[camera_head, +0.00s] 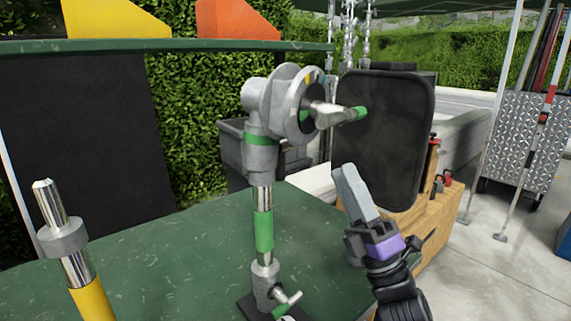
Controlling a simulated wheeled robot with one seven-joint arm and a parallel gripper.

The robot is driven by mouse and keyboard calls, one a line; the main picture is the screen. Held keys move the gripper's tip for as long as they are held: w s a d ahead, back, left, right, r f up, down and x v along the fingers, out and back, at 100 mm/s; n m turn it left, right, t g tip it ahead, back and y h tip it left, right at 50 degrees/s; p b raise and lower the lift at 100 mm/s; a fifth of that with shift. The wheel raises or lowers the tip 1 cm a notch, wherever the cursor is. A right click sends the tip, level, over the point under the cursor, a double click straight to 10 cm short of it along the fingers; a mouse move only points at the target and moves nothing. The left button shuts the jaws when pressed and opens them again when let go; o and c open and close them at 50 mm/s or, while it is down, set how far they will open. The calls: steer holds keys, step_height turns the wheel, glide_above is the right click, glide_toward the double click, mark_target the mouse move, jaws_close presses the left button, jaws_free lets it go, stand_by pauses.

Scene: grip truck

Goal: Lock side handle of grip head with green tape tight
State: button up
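The grip head (265,110) is a grey metal head on an upright post with green tape (263,230). It stands on the green table in the middle of the view, with a green band below its round disc. Its side handle (328,115) sticks out to the right from the disc and ends in green tape. My gripper (350,180) is below and to the right of the handle, apart from it. Its grey finger part points up and left. I see no gap between two fingers and nothing held, so whether it is open is unclear.
A post with yellow tape (90,295) stands at the front left. The green table (160,260) is bare between the posts. A black panel (385,135) and a wooden box (425,235) stand behind my gripper. A small lower handle (288,302) sits at the post's base.

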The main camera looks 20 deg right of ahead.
mark_target(285, 152)
steer(key=w+a+r+n+g+y, duration=0.1)
steer(key=w+a+n+g+y, duration=0.1)
steer(key=n, duration=0.4)
steer(key=w+a+r+n+g+y, duration=0.2)
steer(key=w+a+n+g+y, duration=0.1)
steer(key=n, duration=0.3)
steer(key=w+a+r+n+g+y+p, duration=0.1)
steer(key=w+a+n+g+y, duration=0.1)
steer(key=n, duration=0.5)
steer(key=shift+w+a+r+g+y, duration=0.2)
steer(key=shift+a+y, duration=0.15)
steer(key=shift+y, duration=0.2)
steer(key=shift+w+a+r+g+y, duration=0.1)
steer(key=shift+w+a+g+y, duration=0.1)
steer(key=shift+a+y, duration=0.25)
steer(key=shift+d, duration=0.1)
jaws_close()
